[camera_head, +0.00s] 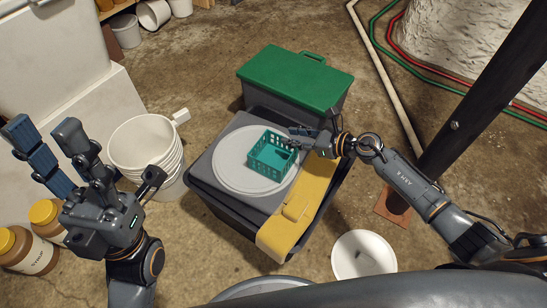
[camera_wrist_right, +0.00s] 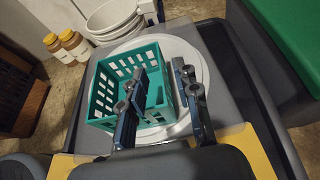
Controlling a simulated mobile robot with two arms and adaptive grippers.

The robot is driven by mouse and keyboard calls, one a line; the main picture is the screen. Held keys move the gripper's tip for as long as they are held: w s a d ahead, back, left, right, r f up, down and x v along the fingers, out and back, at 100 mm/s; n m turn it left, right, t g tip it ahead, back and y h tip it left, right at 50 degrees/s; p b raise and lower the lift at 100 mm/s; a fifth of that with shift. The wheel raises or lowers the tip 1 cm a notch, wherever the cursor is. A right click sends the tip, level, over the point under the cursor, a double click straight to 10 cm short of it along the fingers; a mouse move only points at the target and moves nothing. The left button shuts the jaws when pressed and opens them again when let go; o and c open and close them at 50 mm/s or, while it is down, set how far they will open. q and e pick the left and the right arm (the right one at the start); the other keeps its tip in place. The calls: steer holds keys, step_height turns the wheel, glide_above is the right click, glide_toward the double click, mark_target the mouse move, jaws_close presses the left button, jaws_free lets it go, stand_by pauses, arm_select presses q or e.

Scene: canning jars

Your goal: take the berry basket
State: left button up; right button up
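The berry basket (camera_head: 262,162) is a teal, square, openwork basket. It stands upright on a round pale disc (camera_head: 226,172) on top of a grey lidded bin (camera_head: 212,186). In the right wrist view the basket (camera_wrist_right: 106,98) sits left of centre. My right gripper (camera_head: 299,140) is at the basket's right side. In its wrist view the right gripper (camera_wrist_right: 160,82) is open, with one finger over the basket's inside and the other outside the near right wall. Contact with the wall is unclear. My left gripper (camera_head: 95,155) is open and empty, far left of the basket.
A yellow cloth (camera_head: 297,205) drapes over the bin's right side. A green-lidded box (camera_head: 295,76) stands behind. White buckets (camera_head: 146,145) stand left, syrup jars (camera_head: 28,252) further left. A white bowl (camera_head: 362,256) is on the floor; a dark post (camera_head: 485,95) rises at right.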

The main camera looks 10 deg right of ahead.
mark_target(273, 156)
steer(key=x, duration=0.2)
steer(key=b+x, duration=0.1)
steer(key=x, duration=0.1)
steer(key=shift+a+f, duration=0.15)
steer(key=shift+f, duration=0.25)
steer(key=shift+c, duration=0.4)
jaws_close()
steer(key=shift+r, duration=0.15)
